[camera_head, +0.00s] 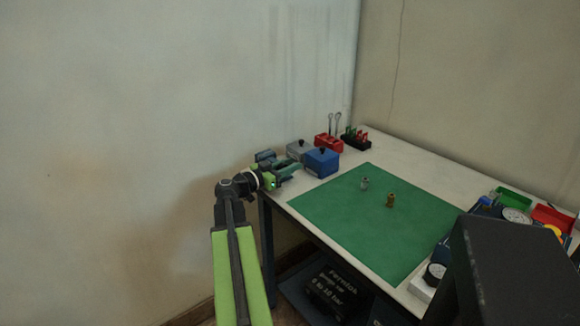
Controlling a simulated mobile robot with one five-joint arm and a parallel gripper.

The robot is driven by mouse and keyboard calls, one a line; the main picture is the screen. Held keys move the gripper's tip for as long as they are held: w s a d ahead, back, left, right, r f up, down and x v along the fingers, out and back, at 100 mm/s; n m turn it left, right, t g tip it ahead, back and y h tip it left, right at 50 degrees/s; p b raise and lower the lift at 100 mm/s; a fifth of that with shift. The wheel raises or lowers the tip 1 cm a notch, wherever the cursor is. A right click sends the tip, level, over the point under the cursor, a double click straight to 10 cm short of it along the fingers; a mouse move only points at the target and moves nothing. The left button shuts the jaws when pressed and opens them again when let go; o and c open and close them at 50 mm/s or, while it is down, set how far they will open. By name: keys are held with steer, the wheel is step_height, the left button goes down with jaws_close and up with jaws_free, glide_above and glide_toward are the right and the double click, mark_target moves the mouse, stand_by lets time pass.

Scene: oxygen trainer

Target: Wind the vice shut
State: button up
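A green mat (345,215) with two small metal fittings covers the middle of the table. Red holders stand at the back. Gauges and trays crowd the right side. Walls close off the left and back.

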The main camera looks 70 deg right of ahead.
jaws_close()
steer(key=r+y+p, duration=0.1)
steer(key=p, duration=0.2)
steer(key=shift+t, duration=0.3)
steer(key=p, duration=0.2)
steer(key=t+y+p, duration=0.1)
steer(key=shift+f+y+p, duration=0.3)
steer(key=shift+p, duration=0.1)
steer(key=shift+f+t+y+p, duration=0.4)
steer(key=shift+f+y+p, duration=0.1)
steer(key=shift+p, duration=0.35)
steer(key=shift+f, duration=0.3)
